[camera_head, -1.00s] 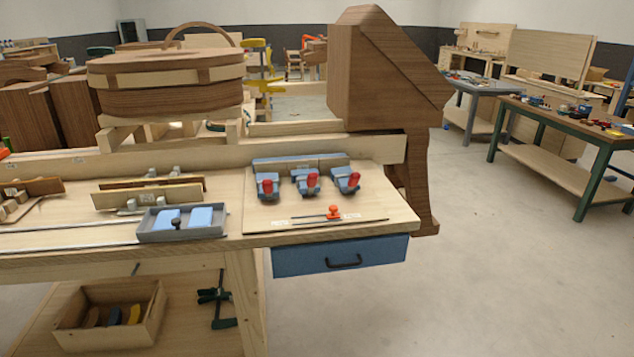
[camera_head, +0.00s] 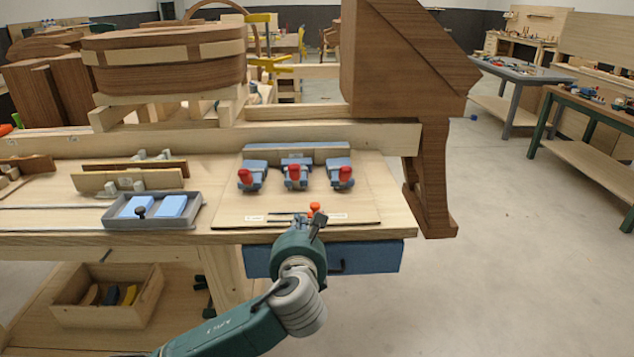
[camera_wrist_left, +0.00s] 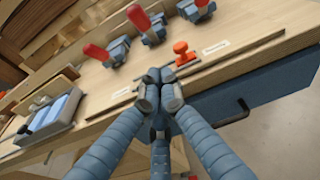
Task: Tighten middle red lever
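Three blue clamps with red levers stand in a row on the wooden board. The middle red lever (camera_head: 294,172) points toward me on its blue clamp (camera_head: 296,184); it also shows upright in the left wrist view (camera_wrist_left: 138,17). The left red lever (camera_head: 245,177) and right red lever (camera_head: 345,173) flank it. My right gripper is not in view.
An orange toggle (camera_head: 315,208) sits near the board's front edge, close to my left gripper. A blue drawer (camera_head: 372,257) hangs below. A large wooden form (camera_head: 400,60) stands behind right.

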